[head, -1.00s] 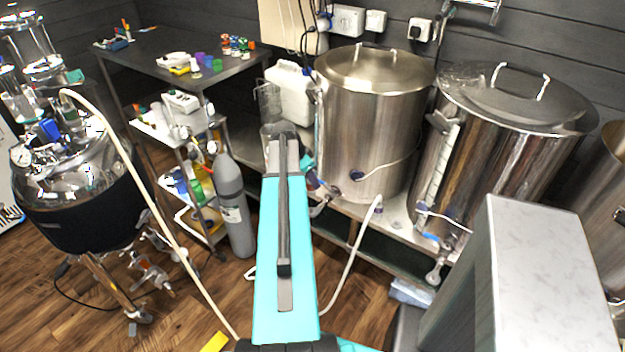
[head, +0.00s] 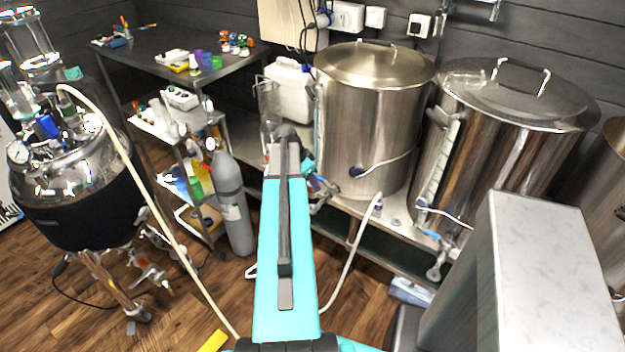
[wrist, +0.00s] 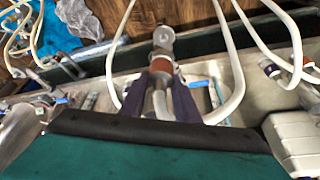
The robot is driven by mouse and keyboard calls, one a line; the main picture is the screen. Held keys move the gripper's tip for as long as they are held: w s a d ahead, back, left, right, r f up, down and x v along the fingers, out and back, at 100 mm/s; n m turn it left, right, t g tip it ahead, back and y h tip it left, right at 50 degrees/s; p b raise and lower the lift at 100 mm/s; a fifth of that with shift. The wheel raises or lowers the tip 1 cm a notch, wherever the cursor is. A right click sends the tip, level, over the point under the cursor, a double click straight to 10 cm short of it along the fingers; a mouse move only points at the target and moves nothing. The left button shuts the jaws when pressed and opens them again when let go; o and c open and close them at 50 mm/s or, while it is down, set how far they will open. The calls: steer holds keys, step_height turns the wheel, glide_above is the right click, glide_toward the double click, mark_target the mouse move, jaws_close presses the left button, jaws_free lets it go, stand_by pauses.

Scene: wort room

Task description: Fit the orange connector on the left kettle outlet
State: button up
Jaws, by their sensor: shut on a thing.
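In the wrist view my gripper (wrist: 172,98) is shut on the orange connector (wrist: 162,66), between its two dark fingers. A pale hose piece shows between the fingers behind it. A round metal fitting (wrist: 163,38) lies straight beyond the connector, in line with it; I cannot tell whether they touch or are joined. In the head view the left kettle (head: 368,125) is a tall steel pot with a lid. Its outlet (head: 322,200) is low at its left front, partly behind my turquoise arm. My arm hides the fingers and connector in the head view.
The right kettle (head: 500,150) stands beside the left one on a steel bench. A white hose (head: 352,245) hangs from the bench front. A grey gas cylinder (head: 231,205) and a shelf cart stand left of my arm. A grey box (head: 545,265) is at front right.

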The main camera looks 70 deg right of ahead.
mark_target(312, 190)
steer(key=shift+f+b, duration=1.1)
steer(key=shift+f, duration=1.15)
steer(key=shift+f+b, duration=0.95)
steer(key=shift+f, duration=0.35)
steer(key=o, duration=1.2)
steer(key=shift+a, duration=0.1)
steer(key=shift+w+r, duration=0.1)
steer(key=shift+r, duration=0.05)
steer(key=shift+b+v, duration=0.8)
steer(key=shift+v, duration=5.95)
steer(key=shift+a, duration=0.1)
